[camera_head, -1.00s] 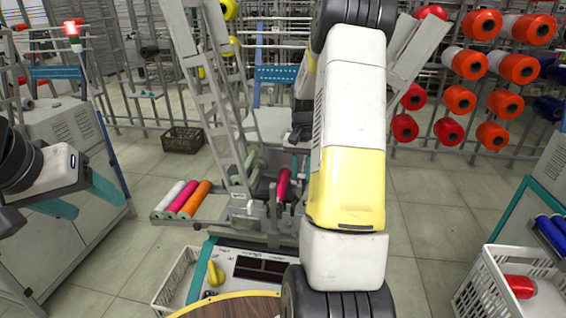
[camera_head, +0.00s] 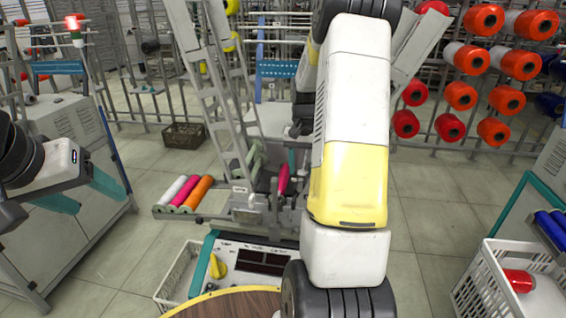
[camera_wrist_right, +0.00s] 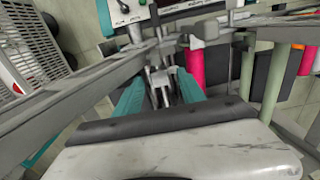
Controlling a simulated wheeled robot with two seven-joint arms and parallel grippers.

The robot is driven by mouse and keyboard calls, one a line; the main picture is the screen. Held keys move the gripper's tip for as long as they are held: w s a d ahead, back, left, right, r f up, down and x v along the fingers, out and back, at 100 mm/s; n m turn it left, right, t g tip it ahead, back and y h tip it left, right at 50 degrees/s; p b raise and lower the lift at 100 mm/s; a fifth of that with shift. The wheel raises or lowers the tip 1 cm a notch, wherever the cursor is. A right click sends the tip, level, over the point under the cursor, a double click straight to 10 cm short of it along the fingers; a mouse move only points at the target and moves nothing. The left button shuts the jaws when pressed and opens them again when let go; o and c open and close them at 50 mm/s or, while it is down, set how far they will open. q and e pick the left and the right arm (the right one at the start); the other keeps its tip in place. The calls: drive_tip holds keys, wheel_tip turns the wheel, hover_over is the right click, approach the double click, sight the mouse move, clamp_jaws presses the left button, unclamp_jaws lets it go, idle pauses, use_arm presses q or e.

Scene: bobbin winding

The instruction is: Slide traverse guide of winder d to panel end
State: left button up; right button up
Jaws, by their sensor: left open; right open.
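The winder stands in the middle of the head view, with its control panel (camera_head: 262,262) at the near end and a crimson bobbin (camera_head: 283,180) on it. My right arm covers the winder's right side there and hides my right gripper. In the right wrist view my right gripper (camera_wrist_right: 160,88) is open, its teal fingers on either side of a grey metal part with upright pins (camera_wrist_right: 160,80). This may be the traverse guide; I cannot tell whether the fingers touch it. The panel (camera_wrist_right: 175,8) shows at the top there. My left gripper (camera_head: 82,190) is open and empty at the far left.
White, pink and orange rolls (camera_head: 186,192) lie on a holder left of the winder. White crates stand beside the panel (camera_head: 178,275) and at the lower right (camera_head: 490,290). A round wooden top (camera_head: 235,303) is at the bottom. Frame rails run close around my right gripper.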

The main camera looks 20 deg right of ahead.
sight(302, 173)
wheel_tip(302, 173, up, 6)
drive_tip(key=shift+r, duration=0.45)
drive_tip(key=shift+a+r, duration=0.1)
drive_tip(key=shift+r, duration=0.1)
drive_tip(key=s+a+r+n+t+y, duration=0.1)
drive_tip(key=s+a+r+n+t, duration=0.35)
drive_tip(key=s+a+r, duration=0.9)
drive_tip(key=s+a+f+n+t+y, duration=0.1)
drive_tip(key=s+a+n, duration=0.1)
drive_tip(key=s+a, duration=0.3)
drive_tip(key=s, duration=0.3)
drive_tip(key=shift+s+a+f+t, duration=0.2)
drive_tip(key=shift+s+a+t, duration=0.15)
drive_tip(key=shift+s+a, duration=0.05)
drive_tip(key=shift+n, duration=0.25)
